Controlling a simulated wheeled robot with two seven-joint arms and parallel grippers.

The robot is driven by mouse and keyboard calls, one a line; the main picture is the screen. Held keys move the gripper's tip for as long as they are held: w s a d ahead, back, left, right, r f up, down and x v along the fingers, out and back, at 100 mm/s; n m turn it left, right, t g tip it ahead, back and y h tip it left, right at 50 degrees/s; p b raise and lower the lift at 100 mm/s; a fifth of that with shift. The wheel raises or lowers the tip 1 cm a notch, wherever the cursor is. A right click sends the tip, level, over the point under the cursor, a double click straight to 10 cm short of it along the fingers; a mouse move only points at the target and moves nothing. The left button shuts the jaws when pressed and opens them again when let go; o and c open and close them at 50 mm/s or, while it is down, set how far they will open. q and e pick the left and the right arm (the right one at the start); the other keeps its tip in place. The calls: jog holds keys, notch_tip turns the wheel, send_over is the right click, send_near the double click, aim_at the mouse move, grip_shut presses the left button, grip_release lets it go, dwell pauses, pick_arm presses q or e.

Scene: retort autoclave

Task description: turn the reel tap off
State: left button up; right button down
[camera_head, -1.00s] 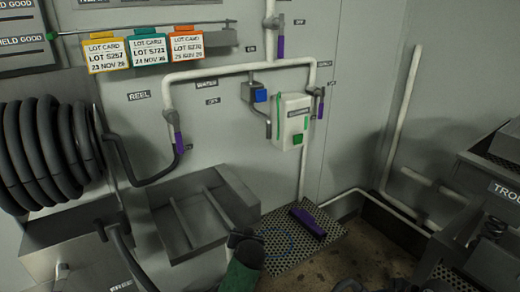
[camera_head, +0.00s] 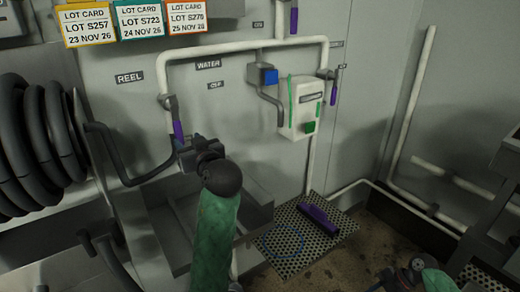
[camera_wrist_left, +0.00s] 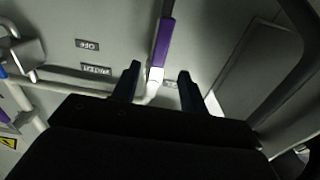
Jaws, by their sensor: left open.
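The reel tap (camera_head: 169,101) is a grey valve on the white pipe's left leg, beside the REEL label. Its purple lever (camera_head: 178,130) points down, tilted slightly. My left gripper (camera_head: 183,152) is just below and against the view of the lever's lower end. In the left wrist view, the purple lever (camera_wrist_left: 163,42) lies beyond and between the two open fingertips (camera_wrist_left: 158,78); I cannot tell whether they touch it. My right gripper (camera_head: 392,281) shows partly at the bottom right, and its jaws are unclear.
A black hose (camera_head: 130,172) runs from the coiled reel (camera_head: 40,140) to the tap. An OFF label (camera_head: 214,86) is right of the tap. A white box (camera_head: 302,106) and another purple lever (camera_head: 334,92) are farther right. A grey sink (camera_head: 250,205) lies below.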

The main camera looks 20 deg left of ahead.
aim_at(179, 131)
pick_arm(q)
jog(key=p+x, duration=0.3)
jog(key=x, duration=0.7)
jog(key=shift+w+r, duration=0.1)
pick_arm(e)
notch_tip(179, 131, up, 4)
jog(key=shift+f, duration=0.1)
pick_arm(q)
jog(key=shift+w+a+p, duration=0.4)
jog(key=shift+w+a, duration=0.05)
jog(key=shift+a, duration=0.1)
grip_shut()
